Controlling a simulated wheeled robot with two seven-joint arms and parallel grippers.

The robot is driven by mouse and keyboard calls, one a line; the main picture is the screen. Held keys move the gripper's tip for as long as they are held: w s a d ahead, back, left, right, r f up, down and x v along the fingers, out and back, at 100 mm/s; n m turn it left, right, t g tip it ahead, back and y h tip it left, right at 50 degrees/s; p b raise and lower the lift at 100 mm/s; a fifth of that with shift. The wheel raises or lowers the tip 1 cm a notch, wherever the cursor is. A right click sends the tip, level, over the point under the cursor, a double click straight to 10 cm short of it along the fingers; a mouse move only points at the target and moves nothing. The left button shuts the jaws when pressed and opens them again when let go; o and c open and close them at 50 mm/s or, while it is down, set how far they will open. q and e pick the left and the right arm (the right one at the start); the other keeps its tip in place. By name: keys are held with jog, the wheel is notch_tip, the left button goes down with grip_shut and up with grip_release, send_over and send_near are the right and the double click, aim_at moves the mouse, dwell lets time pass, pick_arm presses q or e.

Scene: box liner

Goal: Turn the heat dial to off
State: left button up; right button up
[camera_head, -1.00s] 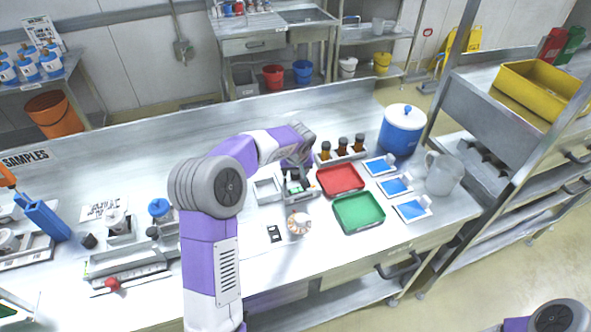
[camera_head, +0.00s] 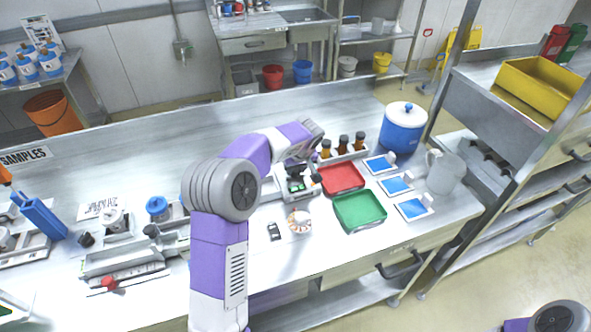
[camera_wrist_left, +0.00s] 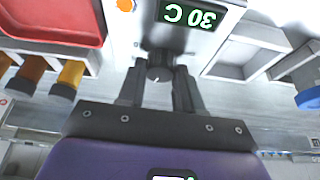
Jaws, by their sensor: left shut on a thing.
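The heater unit (camera_head: 296,187) stands on the bench just left of the red tray. In the left wrist view its display (camera_wrist_left: 192,16) reads 30 C, seen upside down. The dial (camera_wrist_left: 158,73) is a dark round knob with a small light mark, below the display in that view. My left gripper (camera_wrist_left: 160,84) is shut on the dial, one finger on each side of it. In the head view my left gripper (camera_head: 298,168) is at the back of the unit and partly hidden. My right gripper is out of view.
The red tray (camera_head: 341,178) and green tray (camera_head: 360,211) lie right of the unit. Several brown bottles (camera_head: 343,145) stand in a rack behind. A round white item with orange marks (camera_head: 299,222) sits in front. A blue pot (camera_head: 402,128) stands farther right.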

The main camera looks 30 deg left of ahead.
pick_arm(q)
jog(key=shift+w+d+n, duration=0.1)
jog(key=shift+d+n, duration=0.05)
jog(key=shift+n, duration=0.75)
jog(key=n+g+y, duration=0.1)
jog(key=n, duration=0.1)
jog(key=shift+w+r+n+g+p, duration=0.1)
jog(key=shift+n+g+p, duration=0.2)
jog(key=shift+n, duration=0.1)
jog(key=shift+n+g+p, duration=0.9)
jog(key=shift+n+p, duration=0.65)
jog(key=shift+n, duration=0.95)
jog(key=o, duration=1)
